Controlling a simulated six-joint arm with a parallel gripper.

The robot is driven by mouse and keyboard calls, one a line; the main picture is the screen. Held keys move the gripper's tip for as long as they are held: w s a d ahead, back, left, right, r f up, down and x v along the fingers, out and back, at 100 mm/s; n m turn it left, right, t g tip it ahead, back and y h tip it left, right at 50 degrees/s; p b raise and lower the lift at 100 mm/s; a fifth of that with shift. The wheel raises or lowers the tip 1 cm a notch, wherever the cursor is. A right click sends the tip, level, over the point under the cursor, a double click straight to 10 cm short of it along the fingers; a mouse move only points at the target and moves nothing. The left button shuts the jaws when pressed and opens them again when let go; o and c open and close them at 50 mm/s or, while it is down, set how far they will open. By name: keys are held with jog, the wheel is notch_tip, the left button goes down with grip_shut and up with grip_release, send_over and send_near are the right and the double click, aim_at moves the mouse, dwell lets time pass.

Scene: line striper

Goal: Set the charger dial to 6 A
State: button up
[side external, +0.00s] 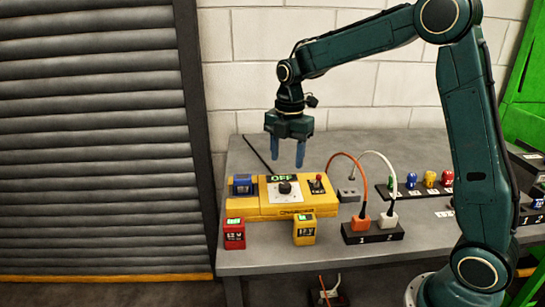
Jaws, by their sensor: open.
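The yellow charger (264,210) lies on the grey workbench at the left. Its black round dial (285,188) sits on a pale plate in the middle of its top. A small display (282,177) behind the dial reads OFF in green. The marks around the dial are too small to read. My gripper (288,163) points down with its blue fingers apart and empty. In the picture it is just above the dial and display, and it looks clear of the charger.
A blue battery (242,185) sits on the charger's left part; a red-tipped switch (317,183) is on its right. A red battery (234,234) and a yellow battery (304,231) stand in front. Orange and white plugs (388,220) with looping cords stand right, before several coloured items (429,181).

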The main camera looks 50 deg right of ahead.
aim_at(285, 184)
notch_tip(285, 184, down, 8)
jog(key=shift+w+f, duration=0.1)
jog(key=shift+w, duration=0.05)
dwell(0.3)
jog(key=shift+c, duration=0.2)
jog(key=c, duration=0.9)
